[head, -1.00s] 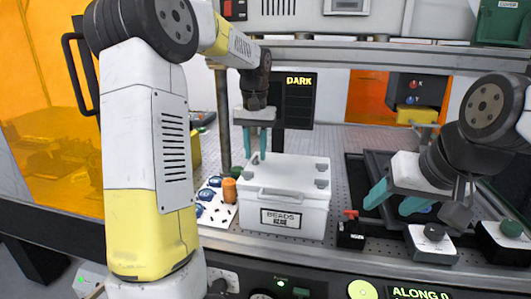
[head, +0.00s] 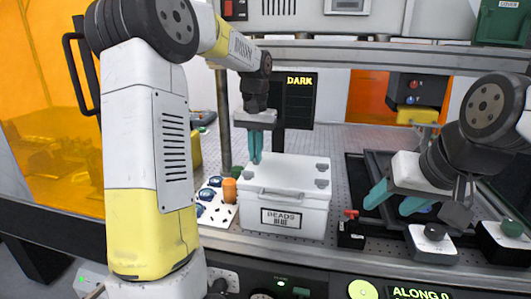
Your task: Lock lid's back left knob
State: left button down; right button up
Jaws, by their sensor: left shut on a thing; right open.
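The white box (head: 310,215) labelled BEADS stands on the perforated bench, and its white lid (head: 285,170) is on top. Grey knobs sit at the lid's corners: front left (head: 247,176), back right (head: 322,167) and front right (head: 321,183). My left gripper (head: 256,158) points down at the lid's back left corner. Its teal fingers are shut on the back left knob, which they hide. My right gripper (head: 391,201) is open and empty, to the right of the box above the dark tray.
A patterned card (head: 225,212) with blue round pieces and an orange cylinder (head: 229,189) lie left of the box. A dark post with a DARK display (head: 299,85) stands behind. A red-topped black block (head: 351,232) is right of the box.

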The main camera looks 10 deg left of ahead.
pick_arm(q)
jog(key=m, duration=0.4)
jog(key=shift+m, duration=0.3)
jog(key=m, duration=0.4)
jog(key=shift+m, duration=0.3)
jog(key=m, duration=0.3)
jog(key=shift+m, duration=0.3)
jog(key=shift+r+m, duration=0.1)
jog(key=shift+m, duration=2)
jog(key=c, duration=1.6)
grip_release()
jog(key=shift+o, duration=0.2)
